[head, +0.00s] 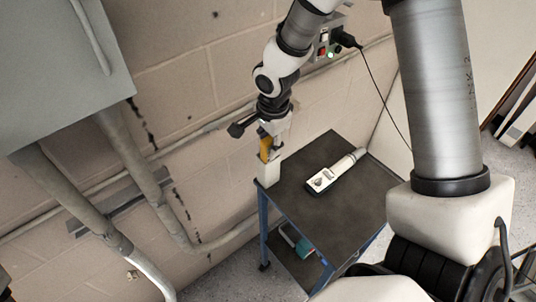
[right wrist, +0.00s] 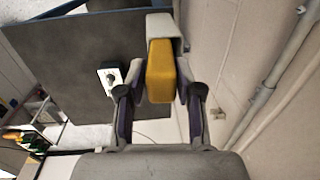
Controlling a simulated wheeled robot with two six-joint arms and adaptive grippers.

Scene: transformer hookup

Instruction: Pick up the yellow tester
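A narrow gap shows beside the left finger, so the gripper looks open around the tester. In the head view my right gripper (head: 270,133) is just above the holder. My left gripper is not in view.
A dark-topped table (head: 335,195) carries a white and black handheld device (head: 325,178). A teal item (head: 297,240) lies on its lower shelf. A block wall with pipes (head: 140,175) runs close behind. A grey box (head: 60,70) hangs upper left. A cable (head: 378,90) hangs from a wall unit.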

